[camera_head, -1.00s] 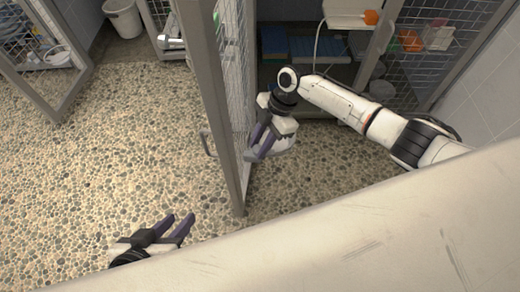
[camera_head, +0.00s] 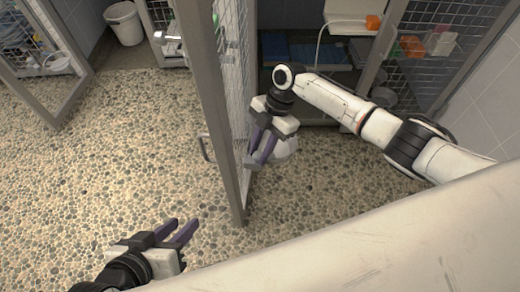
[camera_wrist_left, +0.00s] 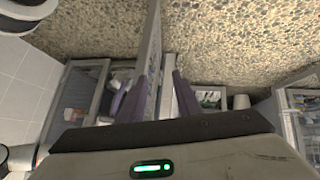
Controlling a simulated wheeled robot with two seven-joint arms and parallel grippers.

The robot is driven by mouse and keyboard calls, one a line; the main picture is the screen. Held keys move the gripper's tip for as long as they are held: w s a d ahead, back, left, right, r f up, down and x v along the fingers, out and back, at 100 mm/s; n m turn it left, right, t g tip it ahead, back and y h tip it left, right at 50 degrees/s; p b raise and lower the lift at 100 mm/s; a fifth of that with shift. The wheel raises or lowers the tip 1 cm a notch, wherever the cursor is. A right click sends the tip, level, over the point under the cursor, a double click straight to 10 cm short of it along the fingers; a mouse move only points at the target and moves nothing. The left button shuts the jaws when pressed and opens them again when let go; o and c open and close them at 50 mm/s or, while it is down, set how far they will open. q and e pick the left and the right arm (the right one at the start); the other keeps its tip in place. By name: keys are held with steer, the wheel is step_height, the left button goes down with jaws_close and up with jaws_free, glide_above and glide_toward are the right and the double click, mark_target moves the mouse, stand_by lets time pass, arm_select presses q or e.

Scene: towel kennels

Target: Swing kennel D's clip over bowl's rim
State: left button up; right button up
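An open mesh kennel door (camera_head: 222,120) stands across the middle of the head view. My right gripper (camera_head: 256,163) points down beside its right face, fingers close together; whether they grip anything is unclear. A pale rounded object (camera_head: 284,149), apparently the bowl, shows behind and right of these fingers, partly hidden by them. I cannot make out the clip. My left gripper (camera_head: 187,230) is open and empty, low on the left side of the door, apart from it. In the left wrist view its fingers (camera_wrist_left: 156,92) are spread, with the door (camera_wrist_left: 152,55) showing beyond them.
A door handle (camera_head: 205,147) sticks out on the door's left side. Another open mesh door (camera_head: 62,100) stands at far left, with a white bucket (camera_head: 124,23) at the back. An open kennel with blue items (camera_head: 300,50) lies behind my right arm. The pebbled floor at left is clear.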

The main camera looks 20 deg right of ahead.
steer(key=o, duration=0.4)
arm_select(q)
steer(key=p, duration=0.1)
steer(key=a+p, duration=0.2)
steer(key=shift+s+r+n+t+y, duration=0.25)
steer(key=shift+s+n+t+y, duration=0.05)
steer(key=shift+n+y, duration=0.1)
arm_select(e)
steer(key=v, duration=1)
steer(key=shift+r, duration=0.2)
